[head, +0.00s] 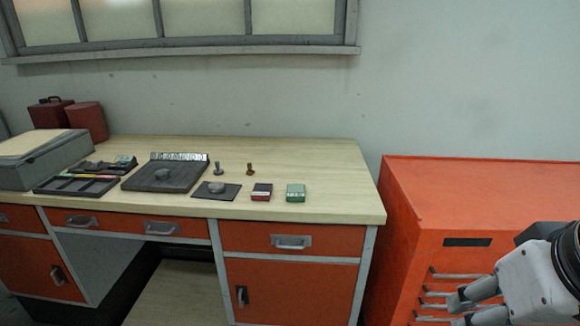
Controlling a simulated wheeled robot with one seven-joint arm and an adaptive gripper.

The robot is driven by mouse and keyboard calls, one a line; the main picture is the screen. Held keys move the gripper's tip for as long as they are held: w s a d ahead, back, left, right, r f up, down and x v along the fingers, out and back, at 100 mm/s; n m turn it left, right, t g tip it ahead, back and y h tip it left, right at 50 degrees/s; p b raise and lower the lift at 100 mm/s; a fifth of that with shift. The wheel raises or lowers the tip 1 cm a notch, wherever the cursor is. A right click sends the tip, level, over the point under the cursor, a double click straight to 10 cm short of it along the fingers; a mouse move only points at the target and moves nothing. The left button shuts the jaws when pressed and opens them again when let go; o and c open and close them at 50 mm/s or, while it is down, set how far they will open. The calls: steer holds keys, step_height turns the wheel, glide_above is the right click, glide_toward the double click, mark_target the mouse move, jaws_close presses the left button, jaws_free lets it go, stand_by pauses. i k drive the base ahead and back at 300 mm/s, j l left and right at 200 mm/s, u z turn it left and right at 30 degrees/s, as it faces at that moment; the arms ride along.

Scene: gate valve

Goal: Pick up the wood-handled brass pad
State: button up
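A small upright brown, brass-toned piece (250,169) stands on the pale desk top, right of centre toward the back. It looks like the wood-handled brass pad, but it is too small to make out handle and pad clearly. A similar grey piece (218,169) stands to its left. My gripper (459,311) is at the lower right, in front of the orange drawer cabinet and far from the desk pieces. Its fingers look apart with nothing between them; the lower finger is partly cut off by the frame edge.
The desk (330,178) also holds a dark block with a pale strip (165,175), a dark flat plate with a round piece (217,189), a red-black box (261,192), a green box (296,193) and a black tray (75,186). An orange cabinet (480,195) stands right. The desk's right end is clear.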

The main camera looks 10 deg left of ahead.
mark_target(249, 172)
steer(key=i+j, duration=1.4)
steer(key=i, duration=0.25)
